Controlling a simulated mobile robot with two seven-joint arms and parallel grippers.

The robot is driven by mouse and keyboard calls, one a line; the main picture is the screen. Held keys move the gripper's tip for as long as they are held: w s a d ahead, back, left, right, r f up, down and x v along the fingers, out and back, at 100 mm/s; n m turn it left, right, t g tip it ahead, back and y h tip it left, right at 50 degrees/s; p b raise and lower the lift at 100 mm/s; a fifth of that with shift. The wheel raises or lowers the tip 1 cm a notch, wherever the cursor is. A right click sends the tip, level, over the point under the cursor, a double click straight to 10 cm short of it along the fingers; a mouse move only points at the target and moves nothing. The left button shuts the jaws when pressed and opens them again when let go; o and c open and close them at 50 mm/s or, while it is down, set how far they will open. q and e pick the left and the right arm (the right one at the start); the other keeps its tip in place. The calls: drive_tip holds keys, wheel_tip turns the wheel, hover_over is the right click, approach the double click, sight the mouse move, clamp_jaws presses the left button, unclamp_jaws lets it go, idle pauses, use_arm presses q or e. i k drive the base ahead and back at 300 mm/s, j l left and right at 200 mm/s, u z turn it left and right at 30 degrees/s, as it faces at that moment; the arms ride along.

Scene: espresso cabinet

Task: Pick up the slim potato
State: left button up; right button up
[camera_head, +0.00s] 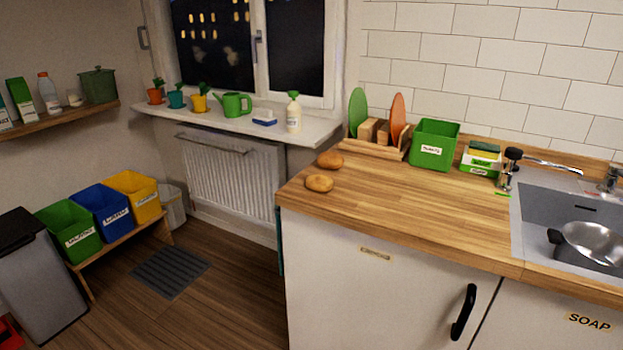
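Two brown potatoes lie on the left end of the wooden worktop (400,200). The nearer potato (319,183) is close to the front left edge. The farther potato (330,159) lies just behind it, near the left edge. They are apart by a small gap. Both look similar in size, and I cannot tell for sure which is the slimmer one. Neither of my grippers shows in the head view.
A dish rack (369,148) with plates and a green box (434,144) stand behind the potatoes to the right. A sink with a metal pan (592,243) is at far right. The worktop's middle is clear. Coloured bins stand at left.

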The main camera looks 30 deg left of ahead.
sight(317, 182)
drive_tip(key=i+j, duration=0.1)
drive_tip(key=j, duration=0.95)
drive_tip(key=i+j, duration=0.15)
drive_tip(key=j, duration=0.4)
